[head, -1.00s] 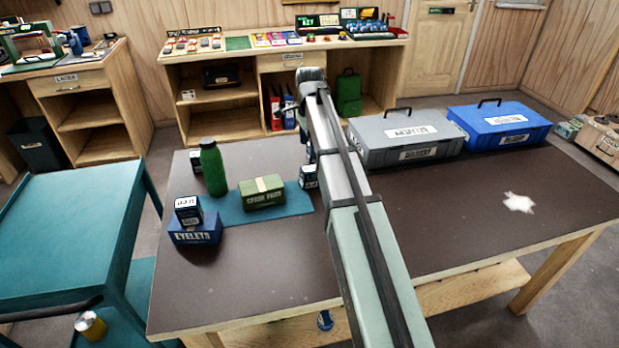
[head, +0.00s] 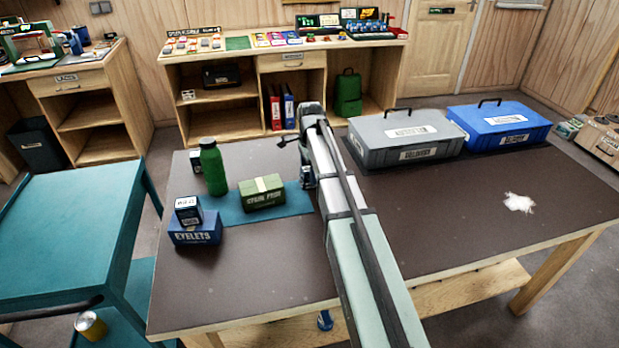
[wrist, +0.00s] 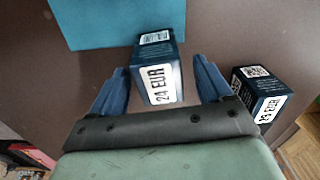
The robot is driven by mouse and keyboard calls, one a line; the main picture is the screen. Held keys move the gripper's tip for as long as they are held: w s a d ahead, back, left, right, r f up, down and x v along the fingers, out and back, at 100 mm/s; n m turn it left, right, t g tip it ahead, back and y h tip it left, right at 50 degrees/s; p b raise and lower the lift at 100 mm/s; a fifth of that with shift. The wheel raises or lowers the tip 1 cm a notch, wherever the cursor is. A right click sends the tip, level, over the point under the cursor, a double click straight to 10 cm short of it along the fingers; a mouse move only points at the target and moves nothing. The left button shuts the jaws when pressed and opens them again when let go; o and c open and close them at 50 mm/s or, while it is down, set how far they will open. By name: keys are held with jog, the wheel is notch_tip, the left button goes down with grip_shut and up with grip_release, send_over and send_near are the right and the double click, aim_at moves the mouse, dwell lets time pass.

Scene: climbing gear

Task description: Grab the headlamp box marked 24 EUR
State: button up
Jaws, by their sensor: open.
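The dark blue headlamp box marked 24 EUR (wrist: 160,75) shows in the wrist view, its white label facing my camera. My gripper (wrist: 160,66) is open, with one blue finger on each side of this box and a visible gap on both sides. A second dark blue box (wrist: 262,92), with a different price that looks like 29 EUR, stands just outside the right finger. In the head view my arm hides the gripper and most of this spot; only part of a dark box (head: 306,178) shows beside it.
A small dark box (head: 187,210) sits on a blue eyelets box (head: 195,231). Grey (head: 405,138) and blue (head: 500,125) cases stand at the back right. The table's front is clear.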

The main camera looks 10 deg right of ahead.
jog(key=shift+f, duration=1.5)
jog(key=shift+c, duration=0.2)
jog(key=c, duration=1.1)
